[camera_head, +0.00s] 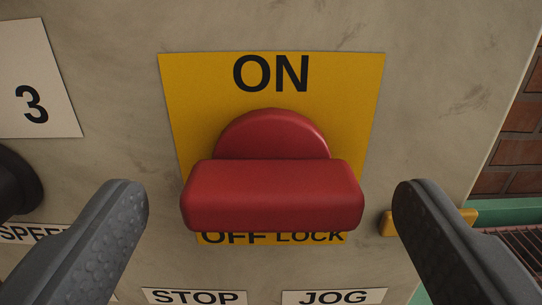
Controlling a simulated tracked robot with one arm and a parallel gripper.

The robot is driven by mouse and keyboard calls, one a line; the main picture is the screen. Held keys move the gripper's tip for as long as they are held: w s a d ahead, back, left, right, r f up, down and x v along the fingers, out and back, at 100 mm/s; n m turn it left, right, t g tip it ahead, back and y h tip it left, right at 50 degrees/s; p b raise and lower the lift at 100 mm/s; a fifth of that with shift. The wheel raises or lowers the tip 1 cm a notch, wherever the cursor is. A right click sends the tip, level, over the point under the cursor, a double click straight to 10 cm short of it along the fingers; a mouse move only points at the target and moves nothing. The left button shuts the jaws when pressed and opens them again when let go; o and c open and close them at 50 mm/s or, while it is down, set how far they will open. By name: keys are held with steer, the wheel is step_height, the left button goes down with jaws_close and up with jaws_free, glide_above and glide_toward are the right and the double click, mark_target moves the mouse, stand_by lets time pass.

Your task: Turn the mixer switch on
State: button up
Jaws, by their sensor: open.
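The switch (272,195) is a red rotary knob with a wide handle bar lying horizontally across a round red base. It sits on a yellow plate (345,95) marked ON above and OFF LOCK below; the handle partly hides the lower lettering. My gripper (270,205) is open, with one dark grey finger to the left of the handle and one to the right. Both fingers are apart from the handle, with gaps on either side.
The plate is on a grey, stained panel (420,100). A white label "3" (35,85) and a dark round knob (15,185) are at left. STOP (195,297) and JOG (333,297) labels are below. A small yellow part (387,223) is behind the right finger. Brick (520,135) shows at right.

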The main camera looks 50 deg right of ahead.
steer(key=shift+w+d, duration=0.3)
steer(key=shift+d, duration=0.1)
steer(key=c, duration=1)
steer(key=shift+f, duration=0.1)
steer(key=m+b, duration=0.2)
steer(key=m, duration=0.2)
steer(key=shift+f, duration=0.1)
steer(key=m+b, duration=0.2)
steer(key=m, duration=0.2)
steer(key=shift+f+m, duration=0.1)
steer(key=shift+m, duration=0.2)
steer(key=m+b, duration=0.2)
steer(key=m, duration=0.2)
steer(key=shift+s+f+b, duration=0.1)
steer(key=shift+f+b, duration=0.1)
steer(key=shift+b, duration=0.2)
steer(key=shift+m+b, duration=1.25)
steer(key=shift+m, duration=1.35)
